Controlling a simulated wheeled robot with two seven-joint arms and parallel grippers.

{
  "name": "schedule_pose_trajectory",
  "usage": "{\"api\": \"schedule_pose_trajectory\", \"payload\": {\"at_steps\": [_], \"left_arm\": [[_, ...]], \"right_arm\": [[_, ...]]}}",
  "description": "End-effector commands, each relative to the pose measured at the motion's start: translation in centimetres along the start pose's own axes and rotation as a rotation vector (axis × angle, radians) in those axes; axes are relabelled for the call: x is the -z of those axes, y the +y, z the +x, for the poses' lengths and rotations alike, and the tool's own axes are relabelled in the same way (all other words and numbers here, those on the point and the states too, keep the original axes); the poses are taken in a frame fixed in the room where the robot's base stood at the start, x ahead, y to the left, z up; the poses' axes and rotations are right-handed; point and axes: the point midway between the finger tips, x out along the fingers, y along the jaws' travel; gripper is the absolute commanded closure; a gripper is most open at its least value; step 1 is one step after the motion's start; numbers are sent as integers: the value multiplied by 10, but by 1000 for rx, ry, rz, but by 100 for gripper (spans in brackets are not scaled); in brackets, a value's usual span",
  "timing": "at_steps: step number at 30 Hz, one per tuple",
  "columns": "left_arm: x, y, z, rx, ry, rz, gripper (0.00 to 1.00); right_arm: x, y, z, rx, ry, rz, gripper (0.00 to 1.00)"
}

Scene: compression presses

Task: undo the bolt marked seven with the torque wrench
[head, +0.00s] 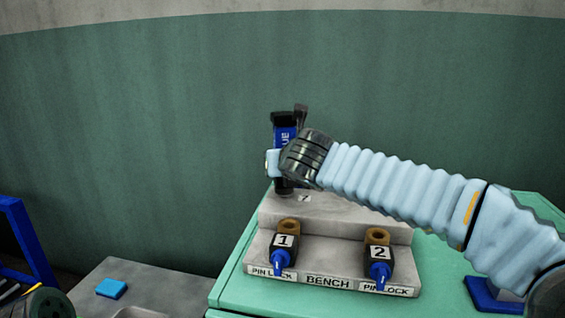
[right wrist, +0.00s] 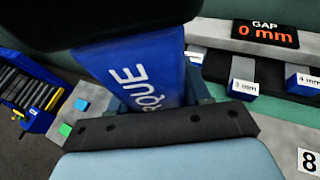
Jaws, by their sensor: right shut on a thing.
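The torque wrench (head: 284,134) is blue and black with white lettering and stands about upright above the rear step of the grey bench block. My right gripper (head: 273,162) is shut on it, the arm coming in from the right. In the right wrist view the wrench's blue body (right wrist: 148,75) with the letters "RQUE" sits at the gripper (right wrist: 155,125). A label marked 7 (head: 304,198) is on the step just right of the wrench's lower end. The bolt itself is hidden, so I cannot tell whether the wrench is seated on it. My left gripper is out of view.
Two black-and-blue pin locks, 1 (head: 285,241) and 2 (head: 380,246), stand on the front step. The right wrist view shows a "GAP 0 mm" display (right wrist: 265,33), blue mm-marked blocks (right wrist: 243,87), a label 8 (right wrist: 309,161) and a blue bin (right wrist: 40,122). A blue block (head: 111,288) lies on the left grey surface.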

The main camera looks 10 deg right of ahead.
Motion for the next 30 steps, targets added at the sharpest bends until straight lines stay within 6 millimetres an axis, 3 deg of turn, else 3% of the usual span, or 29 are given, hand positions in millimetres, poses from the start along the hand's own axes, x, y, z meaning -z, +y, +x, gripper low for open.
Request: {"api": "schedule_pose_trajectory", "payload": {"at_steps": [9,30], "left_arm": [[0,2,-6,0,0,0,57],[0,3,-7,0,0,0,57]], "right_arm": [[-24,0,-10,-3,-11,2,100],[-57,0,-25,-3,-14,2,100]]}}
